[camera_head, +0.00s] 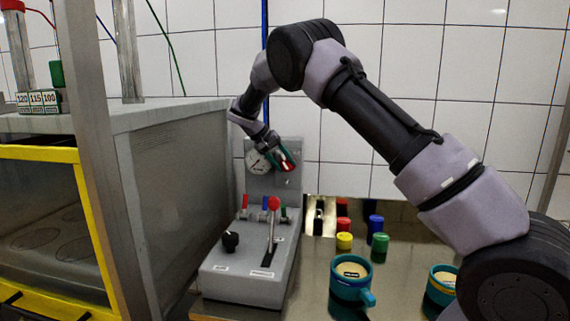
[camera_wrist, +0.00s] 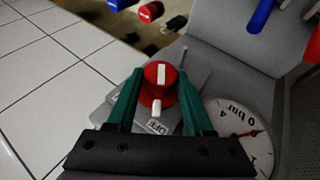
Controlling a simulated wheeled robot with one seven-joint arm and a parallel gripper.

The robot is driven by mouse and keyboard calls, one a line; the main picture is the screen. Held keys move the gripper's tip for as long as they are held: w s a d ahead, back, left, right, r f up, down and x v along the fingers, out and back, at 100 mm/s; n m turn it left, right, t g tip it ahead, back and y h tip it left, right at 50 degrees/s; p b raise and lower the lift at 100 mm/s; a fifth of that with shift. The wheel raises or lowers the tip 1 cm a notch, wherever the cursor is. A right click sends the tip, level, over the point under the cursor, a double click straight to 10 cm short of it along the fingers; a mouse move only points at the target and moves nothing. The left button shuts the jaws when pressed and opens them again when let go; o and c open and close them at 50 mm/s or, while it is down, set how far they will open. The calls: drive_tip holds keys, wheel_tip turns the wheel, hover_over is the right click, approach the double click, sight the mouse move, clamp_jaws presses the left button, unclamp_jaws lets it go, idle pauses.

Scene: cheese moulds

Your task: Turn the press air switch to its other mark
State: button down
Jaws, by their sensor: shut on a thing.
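The press air switch is a red round knob (camera_wrist: 158,73) with a white bar on top, on the grey upright panel (camera_head: 291,183) of the press unit. In the wrist view the green fingers of my gripper (camera_wrist: 160,88) stand on either side of the knob and are shut on it. The white bar runs up and down in that view, in line with a white mark below it. A label reading OFF (camera_wrist: 157,127) is partly visible below. In the head view my gripper (camera_head: 284,160) covers most of the knob.
A pressure gauge (camera_head: 257,162) sits beside the switch. Below are a red-topped lever (camera_head: 273,204), a black knob (camera_head: 231,241) and small coloured valve handles. A grey cabinet (camera_head: 180,195) stands close on the left. Teal cups (camera_head: 350,282) and coloured weights (camera_head: 376,223) stand on the bench at right.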

drive_tip(key=shift+a+n+h, duration=0.15)
drive_tip(key=shift+n+h, duration=0.15)
drive_tip(key=shift+h, duration=0.8)
drive_tip(key=shift+c, duration=1.5)
unclamp_jaws()
drive_tip(key=shift+f, duration=0.1)
drive_tip(key=v, duration=0.7)
drive_tip(key=shift+a, duration=0.25)
